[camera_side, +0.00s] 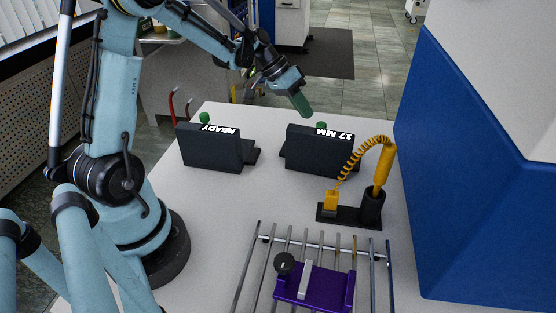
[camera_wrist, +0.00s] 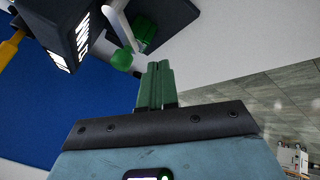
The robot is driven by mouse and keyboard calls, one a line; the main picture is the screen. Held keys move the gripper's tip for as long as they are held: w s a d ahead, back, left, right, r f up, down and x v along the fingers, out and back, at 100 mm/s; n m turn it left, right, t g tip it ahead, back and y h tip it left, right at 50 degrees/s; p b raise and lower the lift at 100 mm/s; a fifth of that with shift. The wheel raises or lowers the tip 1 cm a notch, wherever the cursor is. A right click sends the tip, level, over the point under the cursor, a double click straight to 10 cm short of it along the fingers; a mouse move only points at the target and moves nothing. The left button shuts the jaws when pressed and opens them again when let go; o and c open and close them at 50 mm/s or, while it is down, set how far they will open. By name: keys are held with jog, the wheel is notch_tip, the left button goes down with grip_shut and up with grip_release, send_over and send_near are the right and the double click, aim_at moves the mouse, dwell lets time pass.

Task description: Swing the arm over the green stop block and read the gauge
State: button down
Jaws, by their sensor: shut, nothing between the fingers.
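Two black presses stand on the white table. The left press (camera_side: 210,150) has a label like "READY", and the right press (camera_side: 318,152) shows a gauge reading that looks like "17 MM". Green knobs show behind the left press (camera_side: 204,118) and the right press (camera_side: 321,125). In the wrist view, a white swing arm (camera_wrist: 118,27) ends in a green ball (camera_wrist: 122,59), beside a dark green block (camera_wrist: 145,32). My gripper (camera_side: 304,104) has its green fingers shut and empty, above and behind the right press. The fingers also show together in the wrist view (camera_wrist: 156,72), apart from the ball.
A yellow handset with coiled cord (camera_side: 383,165) stands on a black base in front of the right press. A metal rack (camera_side: 258,262) with a purple fixture (camera_side: 318,287) lies at the front. A large blue cabinet (camera_side: 460,190) bounds the right. The table's left middle is clear.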

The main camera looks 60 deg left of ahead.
jog(key=a+v, duration=0.1)
jog(key=v, duration=0.9)
jog(key=shift+w, duration=0.1)
jog(key=s+d+f+t+y, duration=0.1)
jog(key=s+d+y, duration=0.1)
jog(key=s+d, duration=0.4)
jog(key=s+d+f+t+y, duration=0.1)
jog(key=s+d+y, duration=0.2)
jog(key=s+d, duration=0.3)
jog(key=d, duration=0.5)
jog(key=shift+n, duration=0.3)
dwell(0.6)
